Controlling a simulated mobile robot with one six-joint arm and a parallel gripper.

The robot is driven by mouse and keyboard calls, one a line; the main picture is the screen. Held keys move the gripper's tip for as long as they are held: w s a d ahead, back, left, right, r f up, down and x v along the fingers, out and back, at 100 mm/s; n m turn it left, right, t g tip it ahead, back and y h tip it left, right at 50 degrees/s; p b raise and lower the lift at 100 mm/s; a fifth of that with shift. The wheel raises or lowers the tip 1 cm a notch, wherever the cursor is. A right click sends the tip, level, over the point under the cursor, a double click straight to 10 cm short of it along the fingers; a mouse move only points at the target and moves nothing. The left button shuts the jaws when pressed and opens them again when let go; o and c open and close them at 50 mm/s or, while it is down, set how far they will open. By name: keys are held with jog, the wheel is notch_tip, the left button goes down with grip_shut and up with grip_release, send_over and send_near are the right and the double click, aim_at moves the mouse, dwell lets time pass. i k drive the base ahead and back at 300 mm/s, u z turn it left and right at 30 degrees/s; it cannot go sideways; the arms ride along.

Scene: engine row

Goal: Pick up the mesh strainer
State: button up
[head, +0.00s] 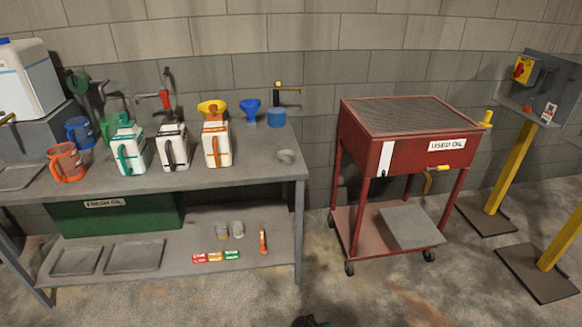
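A small round grey item (286,156), which looks like the mesh strainer, sits on the workbench top near its right front corner. It is too small to make out any mesh. A dark tip that appears to be my gripper (310,321) shows at the bottom edge of the head view, low in front of the bench and well apart from the item. Most of it is cut off, so its fingers cannot be made out.
A red used-oil cart (400,155) stands to the right. Yellow posts (511,165) stand further right. Open floor lies in front.

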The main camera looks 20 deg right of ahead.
aim_at(286, 156)
jog(key=z, duration=0.4)
jog(key=k, duration=0.3)
jog(key=u, duration=1.3)
jog(key=i, duration=0.95)
